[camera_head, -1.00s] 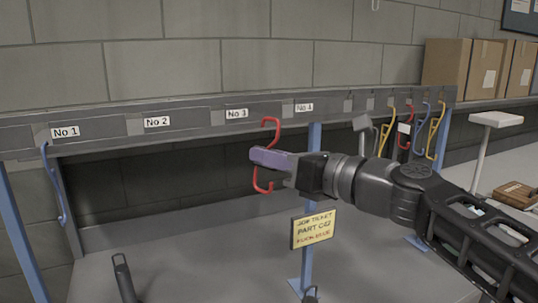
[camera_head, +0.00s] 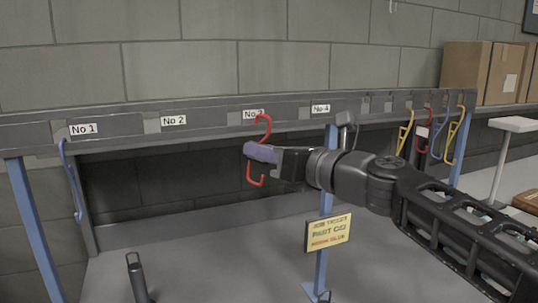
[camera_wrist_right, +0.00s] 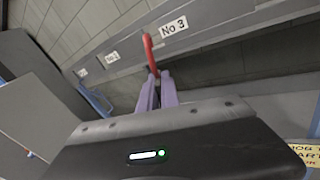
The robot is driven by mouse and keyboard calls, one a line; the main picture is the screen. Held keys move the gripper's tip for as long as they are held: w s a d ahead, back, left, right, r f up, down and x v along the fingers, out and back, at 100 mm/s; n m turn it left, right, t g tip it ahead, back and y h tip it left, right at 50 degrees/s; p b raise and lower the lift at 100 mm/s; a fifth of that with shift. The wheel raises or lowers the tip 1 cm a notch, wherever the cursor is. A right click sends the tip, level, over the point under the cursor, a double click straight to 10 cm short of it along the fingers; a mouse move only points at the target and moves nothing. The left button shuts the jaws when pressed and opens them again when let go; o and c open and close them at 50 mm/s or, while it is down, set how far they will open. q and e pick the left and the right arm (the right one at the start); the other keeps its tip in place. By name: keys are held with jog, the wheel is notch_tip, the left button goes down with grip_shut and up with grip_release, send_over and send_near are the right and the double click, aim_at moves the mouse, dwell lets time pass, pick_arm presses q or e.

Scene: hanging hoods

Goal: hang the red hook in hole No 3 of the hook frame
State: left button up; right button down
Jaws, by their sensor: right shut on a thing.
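The red hook (camera_head: 263,128) is S-shaped and upright, held at its middle by my right gripper (camera_head: 262,153), which is shut on it. Its upper curve is in front of the rail of the hook frame (camera_head: 218,122), just beside the No 3 label (camera_head: 253,114). I cannot tell whether its tip touches the hole. In the right wrist view the red hook (camera_wrist_right: 149,52) rises between the purple fingertips (camera_wrist_right: 157,90), left of the No 3 label (camera_wrist_right: 174,26). The hole itself is hidden. My left gripper is not in view.
A blue hook (camera_head: 70,180) hangs at No 1. Several yellow, red and blue hooks hang at the right end, such as a yellow one (camera_head: 404,133). A yellow job ticket sign (camera_head: 328,232) stands below the rail. Cardboard boxes (camera_head: 466,72) are behind at right.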

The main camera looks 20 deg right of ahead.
jog(key=shift+x, duration=1.05)
jog(key=shift+s, duration=0.1)
jog(key=shift+w+a, duration=0.2)
jog(key=shift+w, duration=0.4)
jog(key=shift+p+x, duration=0.3)
jog(key=shift+x, duration=0.65)
jog(key=shift+w+a+r, duration=0.1)
jog(key=shift+r, duration=0.05)
jog(key=shift+p+x, duration=0.3)
jog(key=shift+x, duration=1.1)
jog(key=shift+f+b, duration=1.2)
jog(key=shift+f, duration=0.15)
